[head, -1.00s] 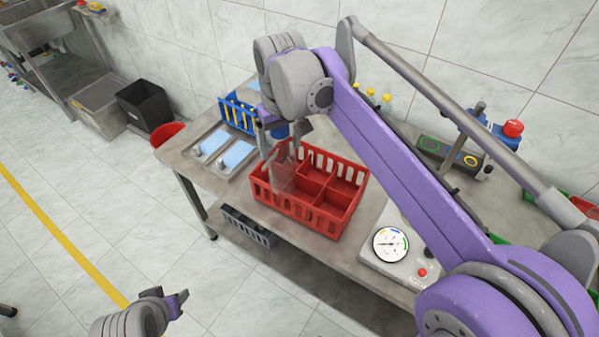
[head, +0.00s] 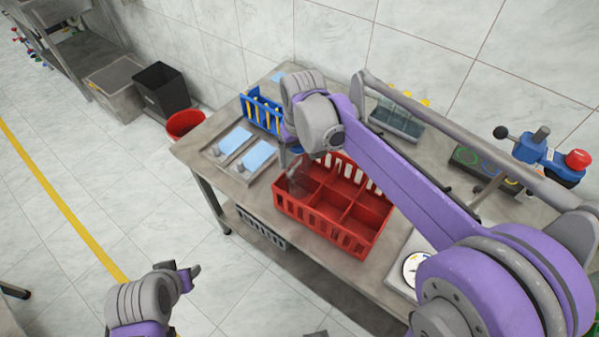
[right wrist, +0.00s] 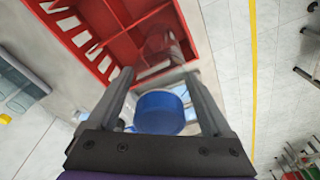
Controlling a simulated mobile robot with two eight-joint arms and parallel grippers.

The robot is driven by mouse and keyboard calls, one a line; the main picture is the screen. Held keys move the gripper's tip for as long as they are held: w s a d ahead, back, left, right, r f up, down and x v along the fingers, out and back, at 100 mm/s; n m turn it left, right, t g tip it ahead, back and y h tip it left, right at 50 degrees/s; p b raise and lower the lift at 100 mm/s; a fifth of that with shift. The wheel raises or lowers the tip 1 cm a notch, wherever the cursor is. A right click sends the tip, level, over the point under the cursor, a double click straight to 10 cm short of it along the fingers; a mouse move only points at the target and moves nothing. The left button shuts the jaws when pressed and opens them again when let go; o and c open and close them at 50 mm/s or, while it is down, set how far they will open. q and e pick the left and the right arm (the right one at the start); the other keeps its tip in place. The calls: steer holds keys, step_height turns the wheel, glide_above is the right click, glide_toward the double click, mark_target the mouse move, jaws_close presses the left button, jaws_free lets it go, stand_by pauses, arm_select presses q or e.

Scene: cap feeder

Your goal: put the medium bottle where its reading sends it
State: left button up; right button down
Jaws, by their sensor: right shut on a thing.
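My right gripper (head: 291,150) is shut on a clear bottle (head: 299,183) with a blue cap, at the left end of the red divided crate (head: 318,236). In the right wrist view the fingers (right wrist: 160,88) flank the blue cap (right wrist: 160,113). The clear body (right wrist: 165,48) overlaps a corner compartment of the crate (right wrist: 112,18). How deep the bottle sits is hard to tell. My left gripper (head: 186,268) looks open and empty, over the floor away from the table. The dial device (head: 408,268) is mostly hidden behind my right arm.
A blue rack (head: 262,112) and a tray with light blue pads (head: 258,156) stand left of the crate. Yellow-capped bottles (head: 408,108) are behind my arm. A blue device with a red knob (head: 578,159) stands right. A red bin (head: 185,123) is beyond the table's left edge.

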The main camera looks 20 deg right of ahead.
steer(key=shift+f, duration=3.2)
steer(key=shift+f, duration=0.15)
jaws_free()
